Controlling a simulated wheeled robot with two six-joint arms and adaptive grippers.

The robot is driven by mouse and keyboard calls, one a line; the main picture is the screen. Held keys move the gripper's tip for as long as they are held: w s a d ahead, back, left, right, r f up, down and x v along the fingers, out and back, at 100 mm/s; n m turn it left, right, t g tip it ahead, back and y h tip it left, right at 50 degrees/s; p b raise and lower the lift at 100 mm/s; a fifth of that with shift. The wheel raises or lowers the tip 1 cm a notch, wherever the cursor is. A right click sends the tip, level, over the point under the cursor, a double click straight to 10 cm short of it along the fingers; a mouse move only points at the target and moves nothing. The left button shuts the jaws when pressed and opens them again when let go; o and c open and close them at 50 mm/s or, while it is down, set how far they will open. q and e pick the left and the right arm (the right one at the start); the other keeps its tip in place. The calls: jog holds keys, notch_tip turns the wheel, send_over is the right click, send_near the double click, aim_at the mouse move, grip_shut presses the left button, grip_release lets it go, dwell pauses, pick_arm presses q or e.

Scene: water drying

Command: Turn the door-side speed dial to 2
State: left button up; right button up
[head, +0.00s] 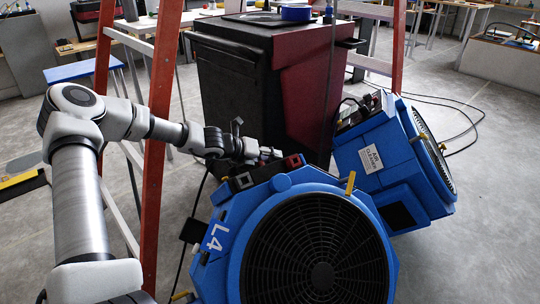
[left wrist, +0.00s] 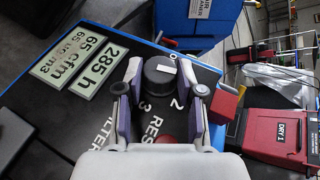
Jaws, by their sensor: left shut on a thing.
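My left gripper (head: 266,154) is over the top panel of the blue machine marked L4 (head: 222,262) in the head view. In the left wrist view, my left gripper (left wrist: 160,80) has its fingers on both sides of a round black dial (left wrist: 160,75) and is shut on it. A small pale mark shows on the dial's top. I cannot tell exactly which number the dial points to. My right gripper is not in view.
Pale displays (left wrist: 88,68) reading 285 h and 65 cfm lie beside the dial. A red switch (left wrist: 224,104) is close to the right finger. A second blue air cleaner (head: 378,160) stands at right. A red ladder (head: 160,110) and dark red cabinet (head: 305,95) stand behind.

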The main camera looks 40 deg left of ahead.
pick_arm(q)
jog(key=o, duration=1.2)
jog(key=shift+c, duration=0.2)
